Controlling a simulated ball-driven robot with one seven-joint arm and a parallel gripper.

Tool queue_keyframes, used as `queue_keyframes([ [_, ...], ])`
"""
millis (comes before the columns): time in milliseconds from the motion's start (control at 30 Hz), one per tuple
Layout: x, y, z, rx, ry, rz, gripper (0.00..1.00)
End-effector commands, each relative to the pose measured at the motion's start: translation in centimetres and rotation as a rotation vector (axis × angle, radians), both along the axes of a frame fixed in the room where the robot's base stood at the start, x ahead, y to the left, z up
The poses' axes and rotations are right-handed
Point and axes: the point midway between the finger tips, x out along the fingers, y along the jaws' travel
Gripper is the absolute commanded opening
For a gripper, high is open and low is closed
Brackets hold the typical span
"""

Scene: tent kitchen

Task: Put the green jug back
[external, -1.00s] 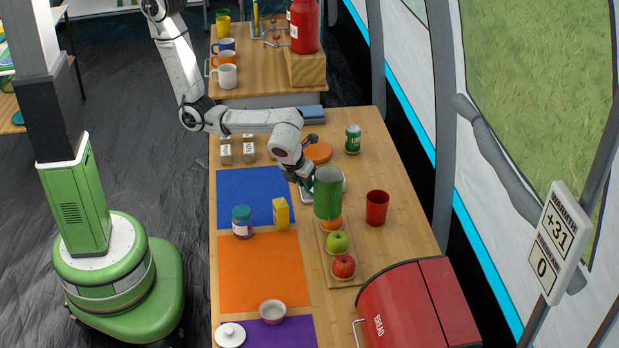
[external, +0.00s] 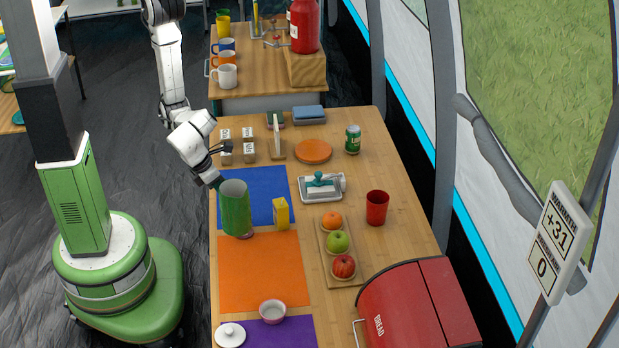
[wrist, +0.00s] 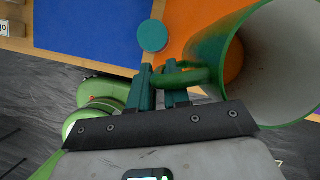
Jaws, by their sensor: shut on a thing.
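The green jug (external: 235,208) is held over the left edge of the table, by the line between the blue mat (external: 271,184) and the orange mat (external: 265,275). It looks roughly upright. My gripper (external: 217,182) is at its upper left side.
A jar's teal lid (wrist: 153,36) shows beside the jug in the wrist view; the jug mostly hides this jar externally. A yellow box (external: 281,213) stands just right. A fruit board (external: 344,282), red cup (external: 377,207) and red bread bin (external: 418,305) lie further right. The orange mat is largely clear.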

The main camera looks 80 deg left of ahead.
Motion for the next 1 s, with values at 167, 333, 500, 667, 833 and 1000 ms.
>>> queue_keyframes([
  [167, 3.4, -2.2, -2.5, -0.004, -0.003, 0.002, 0.0],
  [333, 6.2, -3.9, -3.9, 0.002, 0.001, 0.001, 0.0],
  [500, 8.0, -5.0, -6.5, 0.0, 0.0, 0.0, 0.0],
  [667, 9.1, -5.6, -7.9, 0.0, -0.001, 0.001, 0.0],
  [833, 9.8, -6.0, -8.9, -0.001, 0.0, 0.002, 0.0],
  [1000, 9.6, -6.0, -11.1, 0.002, 0.001, -0.001, 0.0],
])
